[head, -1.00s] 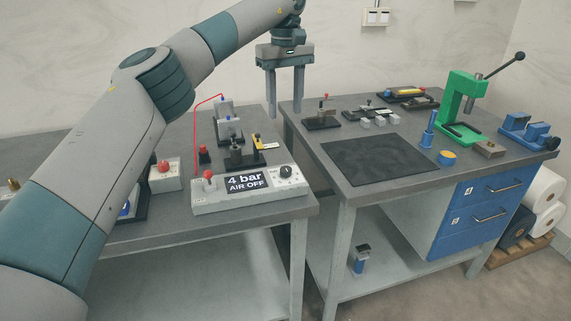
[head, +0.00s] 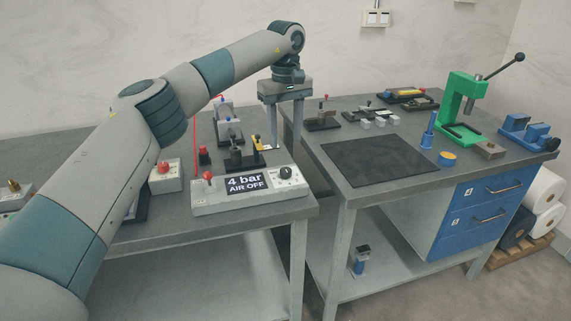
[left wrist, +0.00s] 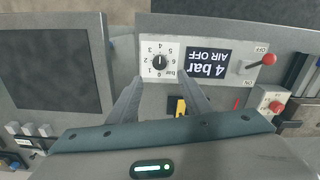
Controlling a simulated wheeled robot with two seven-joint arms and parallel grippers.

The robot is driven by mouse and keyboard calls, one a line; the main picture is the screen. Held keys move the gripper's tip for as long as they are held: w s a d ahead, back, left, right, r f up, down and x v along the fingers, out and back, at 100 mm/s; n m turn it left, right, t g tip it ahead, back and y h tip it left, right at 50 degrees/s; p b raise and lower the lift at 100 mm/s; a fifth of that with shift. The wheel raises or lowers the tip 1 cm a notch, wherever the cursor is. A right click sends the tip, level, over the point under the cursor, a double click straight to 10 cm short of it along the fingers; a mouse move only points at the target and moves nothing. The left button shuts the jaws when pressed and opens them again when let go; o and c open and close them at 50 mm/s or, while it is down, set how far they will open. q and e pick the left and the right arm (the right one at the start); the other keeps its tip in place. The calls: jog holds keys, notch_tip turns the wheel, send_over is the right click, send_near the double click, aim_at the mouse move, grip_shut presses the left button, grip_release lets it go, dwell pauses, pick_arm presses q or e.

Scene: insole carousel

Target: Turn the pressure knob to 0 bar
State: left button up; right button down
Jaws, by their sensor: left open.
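The pressure knob (head: 286,172) is a black dial at the right end of a grey control box (head: 208,202) on the left table. In the left wrist view the knob (left wrist: 160,62) has a scale from 0 to 6 around it. The display (head: 247,184) beside it reads "4 bar AIR OFF". My left gripper (head: 285,143) is open and empty, fingers pointing down, behind and above the knob. In the left wrist view its two fingers (left wrist: 158,72) reach towards the box on either side of the knob, apart from it. My right gripper is not in view.
A red-tipped lever (head: 208,176) stands on the box's left end. A red push-button box (head: 165,175) is left of it. Small fixtures (head: 240,155) stand behind the box. The right table holds a black mat (head: 380,160) and a green press (head: 462,105).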

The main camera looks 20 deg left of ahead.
aim_at(285, 169)
pick_arm(q)
notch_tip(285, 169, down, 8)
jog(key=shift+f+p, duration=0.2)
jog(key=shift+p, duration=0.3)
jog(key=shift+f, duration=0.65)
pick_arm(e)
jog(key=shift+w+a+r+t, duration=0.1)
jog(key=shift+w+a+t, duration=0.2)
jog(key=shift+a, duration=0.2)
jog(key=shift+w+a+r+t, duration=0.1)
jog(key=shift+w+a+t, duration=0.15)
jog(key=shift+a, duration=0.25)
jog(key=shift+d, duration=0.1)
pick_arm(q)
jog(key=c, duration=0.9)
jog(key=shift+c, duration=0.8)
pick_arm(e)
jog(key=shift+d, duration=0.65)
